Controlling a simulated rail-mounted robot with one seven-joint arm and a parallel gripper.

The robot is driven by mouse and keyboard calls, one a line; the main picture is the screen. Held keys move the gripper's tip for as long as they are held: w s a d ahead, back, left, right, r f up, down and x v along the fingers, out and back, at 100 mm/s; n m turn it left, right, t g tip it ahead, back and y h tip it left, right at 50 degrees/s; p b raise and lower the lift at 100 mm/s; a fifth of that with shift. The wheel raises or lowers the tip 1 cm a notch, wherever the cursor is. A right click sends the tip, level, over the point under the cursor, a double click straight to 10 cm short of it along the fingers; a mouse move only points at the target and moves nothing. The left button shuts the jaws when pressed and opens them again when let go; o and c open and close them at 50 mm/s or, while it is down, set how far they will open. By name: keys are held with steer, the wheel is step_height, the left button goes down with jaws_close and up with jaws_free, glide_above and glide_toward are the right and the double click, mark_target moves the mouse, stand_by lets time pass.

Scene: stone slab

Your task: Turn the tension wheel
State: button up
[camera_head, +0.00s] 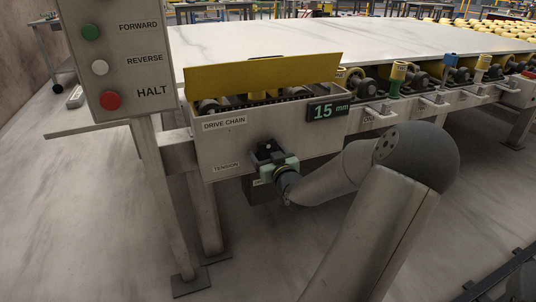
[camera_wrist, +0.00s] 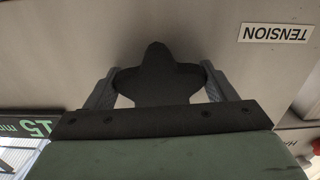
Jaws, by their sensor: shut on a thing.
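The tension wheel (camera_wrist: 155,78) is a dark, lobed knob on the front of the grey drive chain housing (camera_head: 215,140). In the wrist view its upper lobe and side lobes show, and its lower part is hidden behind my gripper's body. My gripper (camera_wrist: 157,90) has one finger on each side of the wheel and is shut on it. In the head view my gripper (camera_head: 268,155) is at the housing front, right of the TENSION label (camera_head: 227,166), and mostly covers the wheel. The label also shows upside down in the wrist view (camera_wrist: 276,33).
A display (camera_head: 328,111) on the housing reads 15 mm. The yellow cover (camera_head: 260,73) above stands open over the chain. A control panel (camera_head: 120,55) with FORWARD, REVERSE and HALT buttons stands at left. Rollers and coloured knobs line the right side, beside the stone slab (camera_head: 350,40).

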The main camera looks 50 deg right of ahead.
steer(key=shift+p, duration=0.35)
steer(key=m+p, duration=0.2)
steer(key=p, duration=0.1)
steer(key=shift+a+r+m, duration=0.1)
steer(key=shift+r+m, duration=0.1)
steer(key=shift+m, duration=0.2)
steer(key=m+p, duration=0.4)
steer(key=p, duration=0.1)
steer(key=shift+w+a, duration=0.1)
steer(key=m+p, duration=0.3)
steer(key=m, duration=0.1)
steer(key=shift+a, duration=0.1)
steer(key=shift+m+p, duration=1.05)
steer(key=shift+m, duration=0.55)
steer(key=shift+f, duration=0.1)
steer(key=o, duration=1)
steer(key=shift+c, duration=0.2)
